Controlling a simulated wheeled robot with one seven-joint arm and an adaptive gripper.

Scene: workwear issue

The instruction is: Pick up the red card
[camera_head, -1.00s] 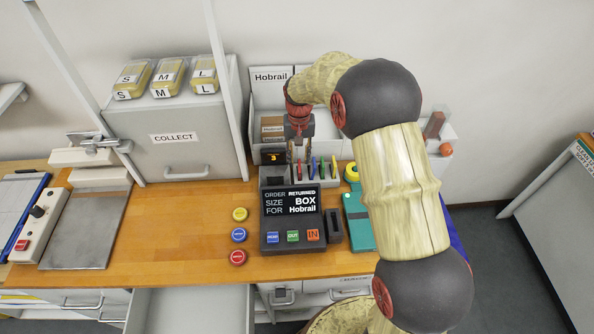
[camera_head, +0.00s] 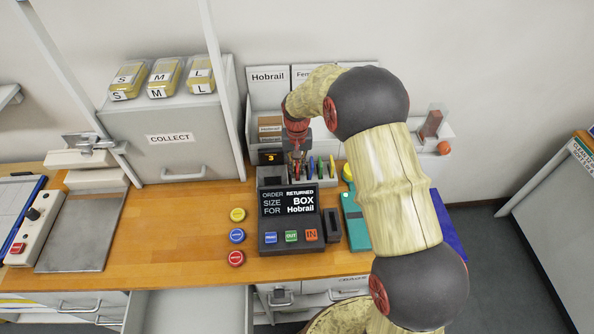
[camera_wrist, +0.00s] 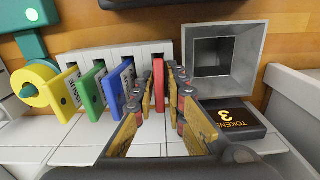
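The red card (camera_wrist: 158,84) stands upright in the end slot of a white card rack (camera_wrist: 110,58), beside blue (camera_wrist: 121,84), green (camera_wrist: 93,92) and yellow (camera_wrist: 66,96) cards. My gripper (camera_wrist: 156,92) is open in the wrist view, with one finger on each side of the red card. I see narrow gaps beside the card, and cannot tell whether either finger touches it. In the head view my gripper (camera_head: 297,158) points down over the left end of the rack and largely hides the red card.
A square grey open-topped holder (camera_wrist: 222,58) and a black token counter reading 3 (camera_wrist: 232,118) are close to the fingers. The order terminal (camera_head: 290,218) stands in front of the rack. Bins labelled Hobrail (camera_head: 268,92) are behind.

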